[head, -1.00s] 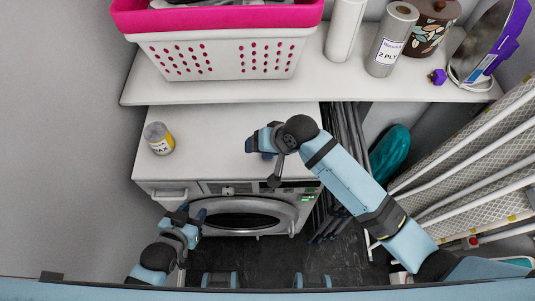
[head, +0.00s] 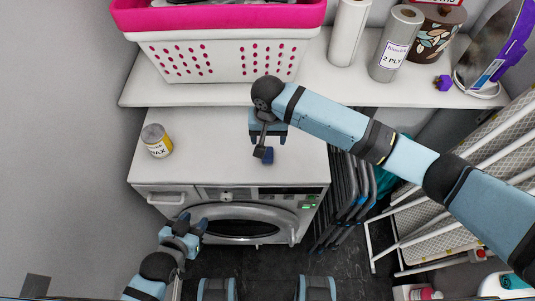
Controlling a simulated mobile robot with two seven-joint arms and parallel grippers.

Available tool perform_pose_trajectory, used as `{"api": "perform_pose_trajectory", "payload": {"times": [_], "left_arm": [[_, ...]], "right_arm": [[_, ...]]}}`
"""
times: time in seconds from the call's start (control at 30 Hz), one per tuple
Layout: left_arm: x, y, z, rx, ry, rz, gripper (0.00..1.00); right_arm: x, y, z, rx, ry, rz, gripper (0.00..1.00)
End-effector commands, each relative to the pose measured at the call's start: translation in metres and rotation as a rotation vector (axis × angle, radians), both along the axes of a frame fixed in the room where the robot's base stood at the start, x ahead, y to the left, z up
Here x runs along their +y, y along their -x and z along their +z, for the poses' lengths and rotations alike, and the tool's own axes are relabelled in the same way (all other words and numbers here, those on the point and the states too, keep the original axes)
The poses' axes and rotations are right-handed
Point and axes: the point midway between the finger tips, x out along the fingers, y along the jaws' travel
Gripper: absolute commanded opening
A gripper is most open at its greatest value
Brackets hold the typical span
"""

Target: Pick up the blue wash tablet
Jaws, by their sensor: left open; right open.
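A small dark blue block, which looks like the blue wash tablet (head: 267,156), lies on the white top of the washing machine (head: 210,150). My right gripper (head: 263,149) points down right at it from behind and is open. One finger overlaps the block's left side in the picture. I cannot tell whether they touch, and part of the block is hidden. My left gripper (head: 191,224) is open and empty, low in front of the machine's door.
A yellow-labelled jar (head: 157,141) stands at the machine top's left. A shelf (head: 220,95) above holds a pink-and-white basket (head: 225,60), paper rolls (head: 396,45) and a small purple block (head: 443,83). Folded chairs (head: 350,190) and an ironing board (head: 480,150) stand right.

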Motion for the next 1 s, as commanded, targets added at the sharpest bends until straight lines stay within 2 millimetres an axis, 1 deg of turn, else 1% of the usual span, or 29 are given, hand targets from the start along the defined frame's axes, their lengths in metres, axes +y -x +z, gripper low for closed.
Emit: {"api": "perform_pose_trajectory", "payload": {"times": [0.03,0.1,0.27,0.37,0.5,0.6,0.7,0.87,0.97,1.0], "left_arm": [[0.0,0.0,0.0,0.0,0.0,0.0,0.43],[0.0,0.0,0.0,0.0,-0.001,0.001,0.43],[0.0,0.0,0.001,0.001,-0.001,0.001,0.43],[0.0,0.001,0.003,0.002,-0.001,0.001,0.43],[0.0,0.001,0.004,0.003,-0.001,0.001,0.43],[0.0,0.001,0.004,0.003,-0.001,0.001,0.43],[0.0,0.001,0.005,0.003,-0.001,0.0,0.43],[0.0,0.001,0.004,0.003,-0.001,0.0,0.43],[0.0,0.001,0.004,0.003,-0.001,0.0,0.43],[0.0,0.001,0.004,0.003,-0.001,0.0,0.43]], "right_arm": [[0.0,0.0,-0.007,0.0,0.0,0.0,0.67],[0.0,0.0,-0.014,0.0,0.0,0.0,0.67],[0.0,0.0,-0.024,0.0,-0.001,0.002,0.67],[0.001,0.0,-0.037,0.0,0.001,0.001,0.67],[0.002,-0.001,-0.059,0.0,0.001,0.001,0.67],[0.002,-0.001,-0.068,-0.001,-0.001,0.001,0.67],[0.002,-0.001,-0.072,-0.002,-0.002,0.001,0.67],[0.002,-0.001,-0.072,-0.002,-0.002,0.002,0.67],[0.002,-0.001,-0.071,-0.002,-0.002,0.001,0.47],[0.002,-0.001,-0.071,-0.002,-0.002,0.001,0.37]]}}
